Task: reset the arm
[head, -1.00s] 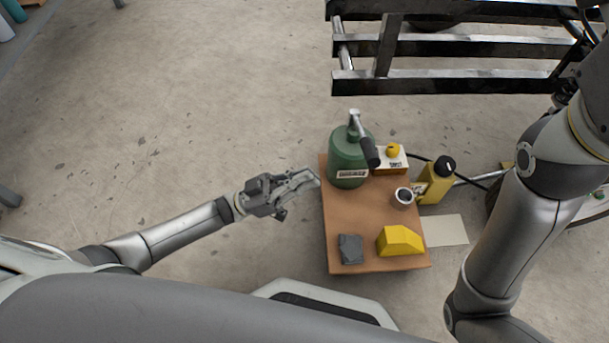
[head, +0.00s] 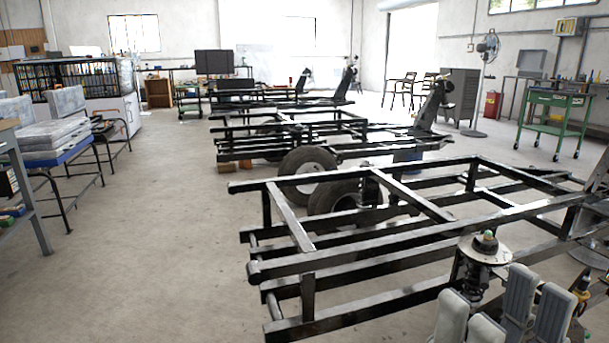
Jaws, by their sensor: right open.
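My right gripper (head: 502,308) is at the lower right of the head view, with its grey finger pads pointing up and spread apart. It is open, and I see nothing held between the pads. Just behind it in the picture stands a spring strut with a round metal top plate (head: 485,251) and a small greenish piece on top. The fingers hide part of the strut's lower end; I cannot tell whether they touch it. My left gripper is out of view.
A black metal chassis frame (head: 375,249) fills the right foreground, with wheels (head: 307,173) and more frames behind. A green cart (head: 553,125) and a fan (head: 488,47) stand at the back right. A bench with grey boxes (head: 55,135) is at left. The left floor is clear.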

